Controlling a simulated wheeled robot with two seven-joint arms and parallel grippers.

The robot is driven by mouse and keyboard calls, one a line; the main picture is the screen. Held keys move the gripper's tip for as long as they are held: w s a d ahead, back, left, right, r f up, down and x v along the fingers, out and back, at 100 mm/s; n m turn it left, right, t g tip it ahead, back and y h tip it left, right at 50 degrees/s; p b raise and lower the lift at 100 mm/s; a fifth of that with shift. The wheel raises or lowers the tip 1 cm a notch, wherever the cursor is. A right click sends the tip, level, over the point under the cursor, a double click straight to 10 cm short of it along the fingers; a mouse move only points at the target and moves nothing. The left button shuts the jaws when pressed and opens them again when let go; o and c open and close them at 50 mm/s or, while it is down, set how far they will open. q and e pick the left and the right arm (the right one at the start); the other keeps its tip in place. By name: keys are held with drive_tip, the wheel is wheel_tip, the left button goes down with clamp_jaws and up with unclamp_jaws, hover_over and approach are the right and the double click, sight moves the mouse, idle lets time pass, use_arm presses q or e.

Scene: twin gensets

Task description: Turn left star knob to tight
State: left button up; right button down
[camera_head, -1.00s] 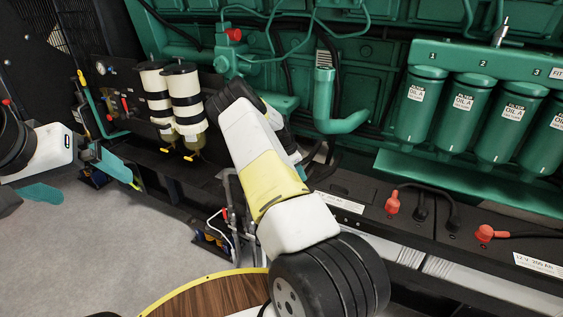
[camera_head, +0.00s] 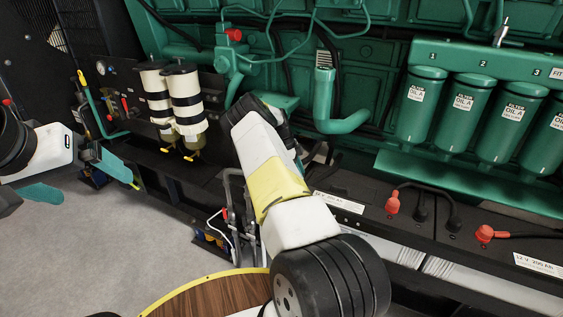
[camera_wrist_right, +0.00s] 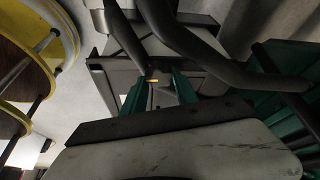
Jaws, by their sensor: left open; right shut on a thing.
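My right gripper (camera_wrist_right: 159,92) has its two green fingers shut on a small dark part with an orange mark (camera_wrist_right: 152,81) in the right wrist view. Its shape is too dark to make out, so I cannot tell for sure whether it is the left star knob. In the head view my own white and yellow right arm hides the right gripper and what it holds. My left gripper (camera_head: 90,188) is open and empty at the left, above the grey floor, with its green fingers wide apart.
Two cream and black filter canisters (camera_head: 186,103) stand left of my right arm. Green oil filters (camera_head: 464,107) hang at the right. Red-capped battery terminals (camera_head: 392,202) and cables lie below them. Thick dark hoses (camera_wrist_right: 197,62) pass close above the fingers in the wrist view.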

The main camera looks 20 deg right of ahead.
drive_tip(key=shift+a, duration=0.1)
drive_tip(key=c, duration=0.9)
unclamp_jaws()
drive_tip(key=shift+c, duration=0.2)
drive_tip(key=v, duration=0.7)
drive_tip(key=shift+r, duration=0.35)
drive_tip(key=shift+w, duration=0.15)
